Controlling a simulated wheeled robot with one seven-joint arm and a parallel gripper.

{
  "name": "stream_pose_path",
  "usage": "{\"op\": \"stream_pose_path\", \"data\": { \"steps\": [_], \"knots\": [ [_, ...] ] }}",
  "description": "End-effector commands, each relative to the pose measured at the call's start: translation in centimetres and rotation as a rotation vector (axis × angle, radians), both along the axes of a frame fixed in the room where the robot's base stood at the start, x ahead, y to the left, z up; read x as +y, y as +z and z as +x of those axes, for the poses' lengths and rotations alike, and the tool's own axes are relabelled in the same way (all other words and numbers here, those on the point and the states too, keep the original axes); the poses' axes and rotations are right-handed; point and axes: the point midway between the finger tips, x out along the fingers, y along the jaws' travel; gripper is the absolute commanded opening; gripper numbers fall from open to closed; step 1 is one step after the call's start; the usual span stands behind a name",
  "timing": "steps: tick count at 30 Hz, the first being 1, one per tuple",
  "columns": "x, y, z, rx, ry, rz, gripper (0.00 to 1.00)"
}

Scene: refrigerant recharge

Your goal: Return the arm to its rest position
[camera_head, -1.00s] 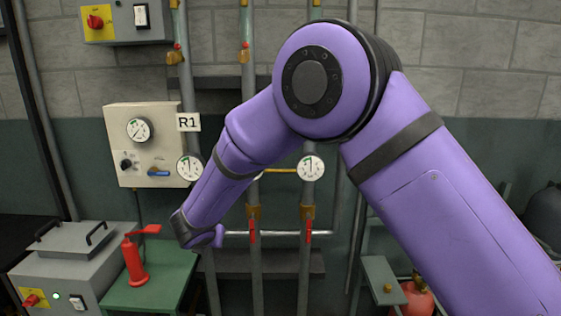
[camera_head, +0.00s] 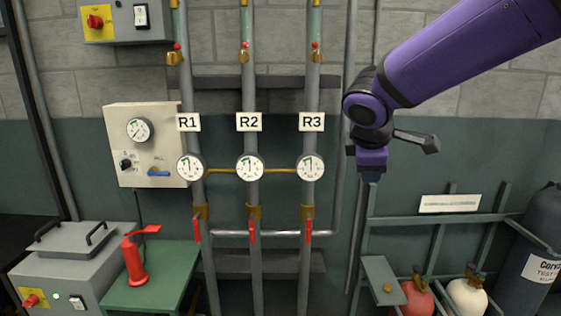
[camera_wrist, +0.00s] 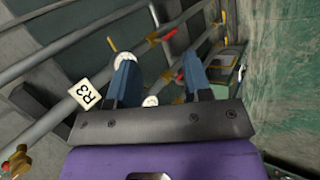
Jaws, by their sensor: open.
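My purple arm (camera_head: 460,55) comes in from the upper right of the head view and bends at a dark wrist joint. My gripper (camera_head: 370,176) hangs below that wrist, to the right of the R3 pipe, with its fingers barely showing. In the wrist view my gripper (camera_wrist: 158,75) has its two blue-grey fingers apart, with nothing held between them. A gauge face shows behind the left finger.
Pipes labelled R1 (camera_head: 188,122), R2 (camera_head: 249,122) and R3 (camera_head: 311,122) carry gauges and red-handled valves. A cylinder rack (camera_head: 440,218) stands lower right, near my gripper. A green table (camera_head: 150,290) with a red tool (camera_head: 134,262) is lower left.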

Motion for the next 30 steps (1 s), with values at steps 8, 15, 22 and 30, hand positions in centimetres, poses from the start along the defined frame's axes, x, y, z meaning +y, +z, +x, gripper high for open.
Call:
{"op": "stream_pose_path", "data": {
  "steps": [8,15,22,30],
  "knots": [
    [-7.3,2.5,-8.5,-0.034,-0.401,0.278,0.45],
    [-10.8,2.8,-16.2,-0.063,-0.722,0.529,0.45],
    [-11.9,2.0,-22.2,-0.082,-0.974,0.754,0.45],
    [-11.9,1.3,-24.8,-0.086,-1.089,0.868,0.45]
  ]
}}
